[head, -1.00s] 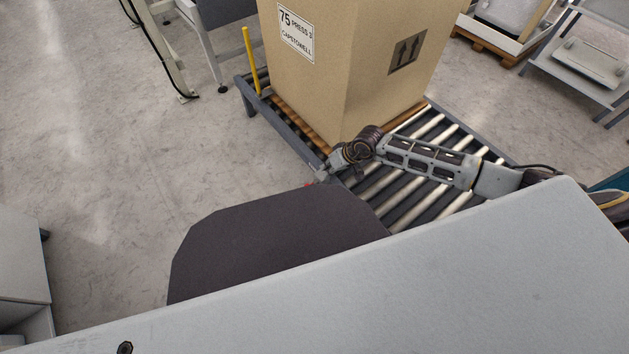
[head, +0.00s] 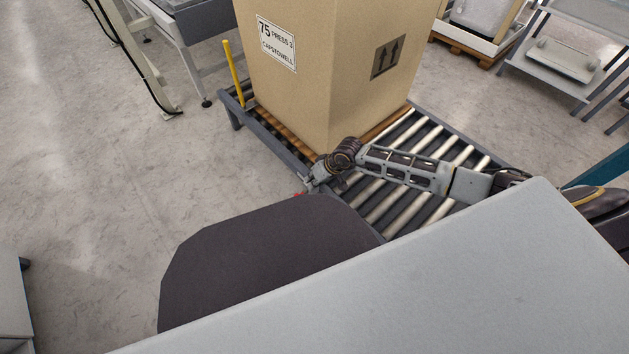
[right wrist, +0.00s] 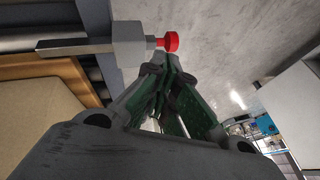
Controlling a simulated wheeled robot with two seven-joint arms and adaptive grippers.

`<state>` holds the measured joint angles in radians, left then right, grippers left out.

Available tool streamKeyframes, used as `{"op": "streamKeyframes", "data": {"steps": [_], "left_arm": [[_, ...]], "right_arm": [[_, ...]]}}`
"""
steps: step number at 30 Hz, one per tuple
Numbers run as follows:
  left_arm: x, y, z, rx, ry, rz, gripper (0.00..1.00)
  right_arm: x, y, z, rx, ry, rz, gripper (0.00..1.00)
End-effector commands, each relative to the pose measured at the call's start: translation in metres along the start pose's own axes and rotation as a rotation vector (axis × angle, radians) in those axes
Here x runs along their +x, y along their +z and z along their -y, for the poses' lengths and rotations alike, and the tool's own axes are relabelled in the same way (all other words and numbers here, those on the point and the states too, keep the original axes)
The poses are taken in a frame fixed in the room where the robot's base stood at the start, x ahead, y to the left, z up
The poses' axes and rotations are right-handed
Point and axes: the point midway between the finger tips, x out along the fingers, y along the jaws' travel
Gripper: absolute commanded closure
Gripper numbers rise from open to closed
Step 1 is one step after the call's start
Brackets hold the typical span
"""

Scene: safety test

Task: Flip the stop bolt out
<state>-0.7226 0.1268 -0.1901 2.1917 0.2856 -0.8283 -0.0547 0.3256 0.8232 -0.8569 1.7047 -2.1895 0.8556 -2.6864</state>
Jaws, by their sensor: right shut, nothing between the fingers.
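The stop bolt shows in the right wrist view as a red knob (right wrist: 168,42) on a short pin from a grey block (right wrist: 128,45), with a flat metal bar to its left. In the head view only a bit of the red knob (head: 298,195) shows at the conveyor's near side edge, partly hidden by my own dark body part. My right gripper (head: 308,184) is at that edge beside it. In the right wrist view the gripper's fingertips (right wrist: 173,62) are together and empty, just below the knob; I cannot tell whether they touch it. My left gripper is out of view.
A large cardboard box (head: 335,75) stands on a wooden base on the roller conveyor (head: 405,205). A yellow post (head: 233,73) rises at the conveyor's far left corner. Bare floor (head: 110,170) lies to the left. Grey carts stand at the back right.

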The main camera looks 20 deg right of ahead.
Motion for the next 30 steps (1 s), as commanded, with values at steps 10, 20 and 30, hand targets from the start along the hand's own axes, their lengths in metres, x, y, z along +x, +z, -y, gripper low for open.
{"op": "streamKeyframes", "data": {"steps": [10,20,30], "left_arm": [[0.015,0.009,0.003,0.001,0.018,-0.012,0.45],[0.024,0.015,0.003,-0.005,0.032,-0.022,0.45],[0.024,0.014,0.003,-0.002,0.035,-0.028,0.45]], "right_arm": [[0.038,0.001,-0.001,0.001,0.0,0.0,1.0],[0.063,0.001,-0.001,0.001,0.0,0.0,1.0],[0.067,0.0,0.0,0.0,0.0,0.0,1.0]]}}
